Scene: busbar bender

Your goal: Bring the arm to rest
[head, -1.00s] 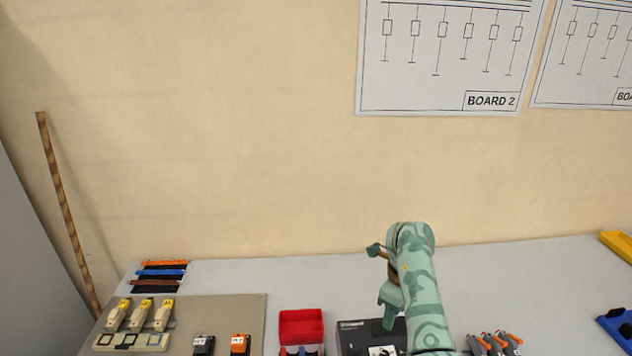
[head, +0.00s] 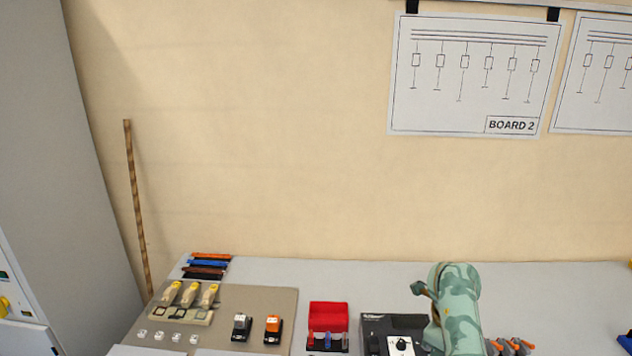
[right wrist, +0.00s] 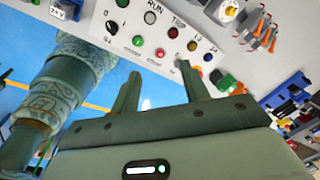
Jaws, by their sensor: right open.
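My right arm (head: 457,300) stands at the bottom right of centre in the head view, over the bench; I cannot make out its fingertips there. In the right wrist view my right gripper (right wrist: 158,93) is open, its two fingers apart with nothing between them. Beyond the fingertips is a pale control panel (right wrist: 148,38) with a RUN label and several coloured buttons and lamps. I cannot tell the exact gap to it. My left gripper is in neither view.
A grey cabinet (head: 85,190) is at left. The wall above is clear below the BOARD 2 sheet (head: 475,75).

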